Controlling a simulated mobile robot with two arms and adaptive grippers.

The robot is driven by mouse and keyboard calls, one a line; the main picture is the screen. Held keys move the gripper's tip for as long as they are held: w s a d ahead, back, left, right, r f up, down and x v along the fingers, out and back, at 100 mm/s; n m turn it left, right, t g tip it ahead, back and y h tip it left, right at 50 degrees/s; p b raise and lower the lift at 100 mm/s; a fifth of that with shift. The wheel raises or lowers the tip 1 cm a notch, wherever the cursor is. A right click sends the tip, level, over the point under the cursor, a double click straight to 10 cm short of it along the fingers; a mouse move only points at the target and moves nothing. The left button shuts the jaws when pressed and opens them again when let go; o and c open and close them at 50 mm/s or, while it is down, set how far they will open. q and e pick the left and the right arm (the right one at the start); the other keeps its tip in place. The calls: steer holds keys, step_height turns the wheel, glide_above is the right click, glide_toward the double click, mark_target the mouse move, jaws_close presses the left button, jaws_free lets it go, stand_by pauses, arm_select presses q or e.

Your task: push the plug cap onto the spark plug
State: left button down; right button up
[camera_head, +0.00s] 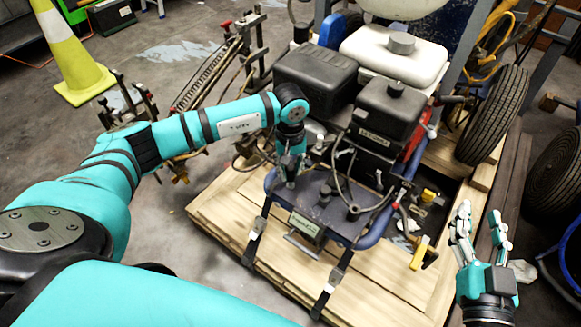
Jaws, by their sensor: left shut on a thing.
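The line striper (335,205) with its black engine (388,108) stands on wooden pallet boards. My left gripper (291,182) points down at the front left of the engine, above the blue-framed front plate. It is shut on a small dark thing, which I take to be the plug cap; its fingers and the arm largely hide it. I cannot make out the spark plug or tell whether the cap touches it. My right gripper (479,212) is open and empty at the lower right, fingers up, apart from the machine.
Dark cables and hoses run around the engine front. A black box-like housing (314,78) and a white tank (394,54) stand behind. A yellow-handled part (419,252) lies on the wooden boards (385,285). A wheel (494,114) is at right, a yellow-green cone (70,55) at upper left.

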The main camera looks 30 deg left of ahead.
arm_select(q)
steer(key=shift+r+p, duration=0.3)
steer(key=shift+r, duration=0.2)
steer(key=shift+r+p, duration=0.35)
steer(key=shift+r, duration=0.55)
arm_select(e)
step_height(320, 180, down, 8)
steer(key=s+d+g+h, duration=0.1)
steer(key=s+g, duration=0.1)
steer(key=g, duration=0.3)
steer(key=shift+s+d+h, duration=0.3)
steer(key=shift+d, duration=0.1)
